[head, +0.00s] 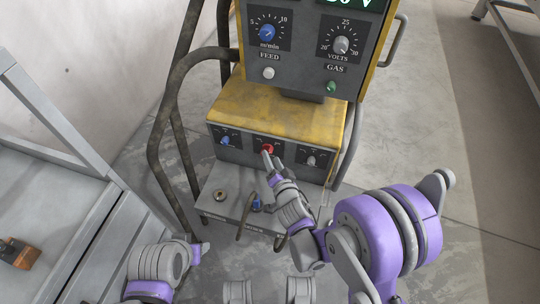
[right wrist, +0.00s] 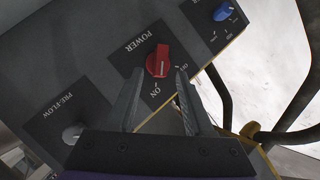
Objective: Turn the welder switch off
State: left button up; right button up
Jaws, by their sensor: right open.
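The welder switch is a red knob (head: 268,148) on the lower front panel of the welder, between two other knobs. In the right wrist view the red knob (right wrist: 157,62) sits under the label POWER, with ON printed below it and a second, partly hidden label to its right. I cannot tell which label its pointer marks. My right gripper (head: 267,158) is open at the panel; in the right wrist view its fingertips (right wrist: 159,72) stand either side of the knob, with gaps. Contact is not visible. My left gripper (head: 203,248) is partly visible low in the head view.
A blue knob (head: 225,140) and a grey pre-flow knob (head: 311,160) flank the switch. The yellow top (head: 280,105) and upper panel (head: 308,60) rise behind. Dark tube rails (head: 156,150) stand left. A cable connector (head: 256,204) is below. A grey bench (head: 50,215) is at left.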

jog(key=shift+x, duration=1.45)
jog(key=shift+r, duration=0.1)
grip_shut()
